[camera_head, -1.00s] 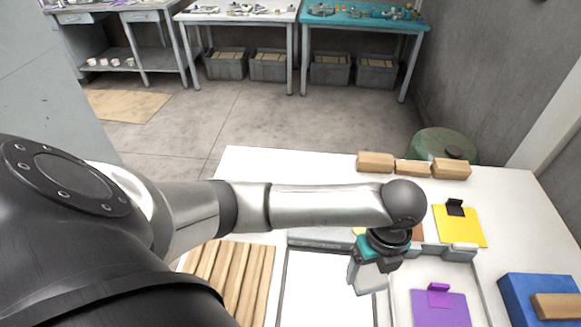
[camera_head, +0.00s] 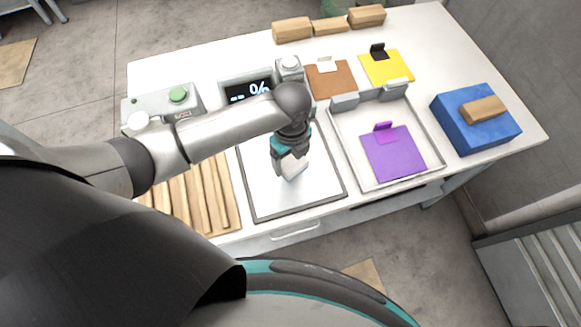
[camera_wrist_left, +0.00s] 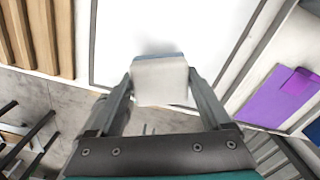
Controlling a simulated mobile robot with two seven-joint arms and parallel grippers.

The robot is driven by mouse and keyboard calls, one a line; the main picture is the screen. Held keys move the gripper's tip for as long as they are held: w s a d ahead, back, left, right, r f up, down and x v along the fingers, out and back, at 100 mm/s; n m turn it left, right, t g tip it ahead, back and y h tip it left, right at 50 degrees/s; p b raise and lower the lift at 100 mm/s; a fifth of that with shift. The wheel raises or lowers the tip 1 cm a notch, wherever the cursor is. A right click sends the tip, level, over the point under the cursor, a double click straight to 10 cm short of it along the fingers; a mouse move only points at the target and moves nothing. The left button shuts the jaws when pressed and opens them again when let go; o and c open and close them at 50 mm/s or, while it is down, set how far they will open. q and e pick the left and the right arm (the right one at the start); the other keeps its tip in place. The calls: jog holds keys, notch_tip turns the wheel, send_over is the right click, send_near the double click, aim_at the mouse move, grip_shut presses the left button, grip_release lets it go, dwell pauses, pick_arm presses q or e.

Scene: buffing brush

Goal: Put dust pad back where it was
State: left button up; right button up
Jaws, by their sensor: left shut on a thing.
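My left gripper (camera_head: 291,172) is shut on a small pale pad with a bluish edge, which I take as the dust pad (camera_wrist_left: 160,82). In the left wrist view the pad sits between the two fingers (camera_wrist_left: 160,92). In the head view the gripper points down over the middle of a white panel with a dark frame (camera_head: 265,203). I cannot tell whether the pad touches the panel. My right gripper is not in view.
Right of the panel is a pale tray (camera_head: 352,165) with a purple pad (camera_head: 393,155). Brown (camera_head: 331,80) and yellow (camera_head: 386,68) pads lie behind it. A blue block (camera_head: 470,125) bears a wooden block (camera_head: 483,109). Wooden slats (camera_head: 200,195) lie left. A display (camera_head: 248,88) stands behind the panel.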

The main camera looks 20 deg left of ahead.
aim_at(291, 159)
pick_arm(q)
notch_tip(291, 159, down, 5)
jog(key=shift+r+b, duration=0.1)
jog(key=shift+b, duration=0.4)
jog(key=shift+f, duration=0.25)
jog(key=o, duration=1)
jog(key=shift+r, duration=0.1)
notch_tip(291, 159, up, 11)
jog(key=shift+p, duration=1.2)
jog(key=shift+r, duration=0.65)
